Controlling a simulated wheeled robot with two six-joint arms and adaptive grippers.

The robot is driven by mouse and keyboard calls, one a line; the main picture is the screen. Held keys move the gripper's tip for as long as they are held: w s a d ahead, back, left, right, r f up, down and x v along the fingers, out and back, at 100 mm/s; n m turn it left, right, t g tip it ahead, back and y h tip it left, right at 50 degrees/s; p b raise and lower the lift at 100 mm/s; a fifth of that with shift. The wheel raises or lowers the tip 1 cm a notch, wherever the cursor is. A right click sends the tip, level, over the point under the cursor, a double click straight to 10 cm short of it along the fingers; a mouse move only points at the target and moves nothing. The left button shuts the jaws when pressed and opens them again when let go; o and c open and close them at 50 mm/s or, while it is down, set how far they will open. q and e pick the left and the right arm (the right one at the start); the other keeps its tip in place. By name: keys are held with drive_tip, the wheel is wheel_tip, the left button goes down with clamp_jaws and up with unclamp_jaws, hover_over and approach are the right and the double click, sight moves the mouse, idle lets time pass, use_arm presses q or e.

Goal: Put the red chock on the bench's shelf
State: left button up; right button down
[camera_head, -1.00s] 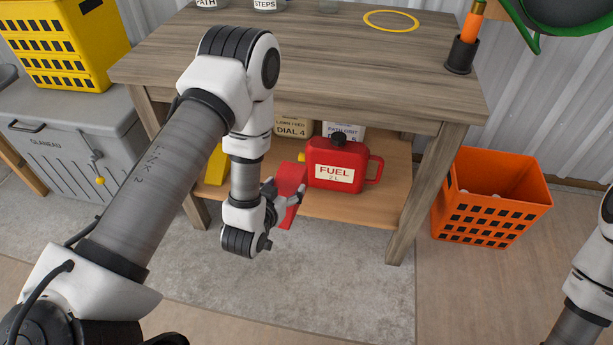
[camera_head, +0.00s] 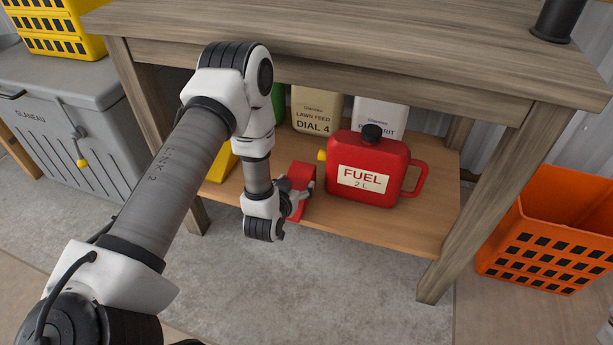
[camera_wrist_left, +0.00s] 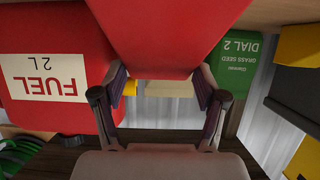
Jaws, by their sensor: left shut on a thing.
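The red chock (camera_head: 302,176) is held in my left gripper (camera_head: 297,196) at the front edge of the bench's shelf (camera_head: 400,222), just left of the fuel can. In the left wrist view the chock (camera_wrist_left: 165,35) fills the upper middle, between the two fingers of my left gripper (camera_wrist_left: 160,95). The gripper is shut on it. The fingers partly hide the chock in the head view, and I cannot tell whether it touches the shelf. My right gripper is not in view.
The red fuel can (camera_head: 366,168) stands close right of the chock. Behind are a lawn feed box (camera_head: 316,108), another pale box (camera_head: 380,114) and a green container (camera_head: 278,103). A yellow thing (camera_head: 222,165) lies left. An orange crate (camera_head: 550,232) stands right of the bench.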

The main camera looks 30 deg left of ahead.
sight(301, 170)
use_arm(q)
drive_tip(key=w+b, duration=0.1)
drive_tip(key=w, duration=0.1)
drive_tip(key=w+a+b, duration=0.1)
drive_tip(key=w, duration=0.1)
drive_tip(key=w+b, duration=0.1)
drive_tip(key=w, duration=0.2)
drive_tip(key=shift+a+f, duration=0.1)
drive_tip(key=shift+a, duration=0.25)
drive_tip(key=shift+f+b, duration=0.5)
drive_tip(key=shift+f, duration=0.2)
drive_tip(key=shift+r, duration=0.15)
drive_tip(key=o, duration=1.4)
